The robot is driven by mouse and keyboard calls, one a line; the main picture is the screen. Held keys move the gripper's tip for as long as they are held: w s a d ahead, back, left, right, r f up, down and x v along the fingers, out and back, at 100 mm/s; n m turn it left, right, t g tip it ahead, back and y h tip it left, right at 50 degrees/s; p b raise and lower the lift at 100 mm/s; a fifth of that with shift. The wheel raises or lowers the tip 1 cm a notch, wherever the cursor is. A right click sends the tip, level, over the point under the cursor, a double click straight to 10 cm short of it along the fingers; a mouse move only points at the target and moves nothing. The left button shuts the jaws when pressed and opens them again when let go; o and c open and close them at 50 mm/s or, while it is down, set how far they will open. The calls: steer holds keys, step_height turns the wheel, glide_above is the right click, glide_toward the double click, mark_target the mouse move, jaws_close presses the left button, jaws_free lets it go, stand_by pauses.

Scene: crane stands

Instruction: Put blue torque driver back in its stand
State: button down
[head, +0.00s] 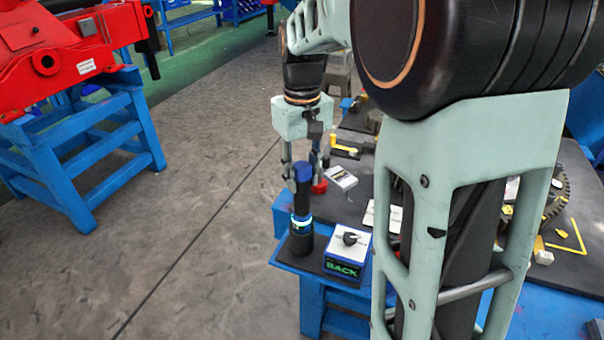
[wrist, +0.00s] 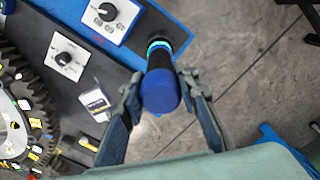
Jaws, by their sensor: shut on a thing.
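The blue torque driver (head: 303,174) is upright at the near left corner of the workbench, with a blue cap, a dark body and a lit green-blue ring low down. My gripper (head: 305,163) comes from behind it, with its fingers on both sides near the cap. In the wrist view the blue cap (wrist: 161,92) lies between the fingers of my gripper (wrist: 160,85), shut on the driver. A black round base (head: 301,245) shows directly below the ring. I cannot tell whether it is the stand or the driver's foot, or whether the driver is seated.
A white and blue box (head: 347,252) with a black knob and a "BACK" label stands just right of the driver. A second knob box (wrist: 67,56) and a large gear (wrist: 22,115) are on the dark bench top. Open floor (head: 190,220) lies to the left.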

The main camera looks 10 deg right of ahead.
mark_target(302, 165)
steer(key=shift+f, duration=0.3)
steer(key=c, duration=1.5)
jaws_free()
steer(key=shift+r, duration=0.1)
steer(key=shift+o, duration=0.5)
steer(key=shift+r+p, duration=2)
steer(key=shift+r, duration=0.5)
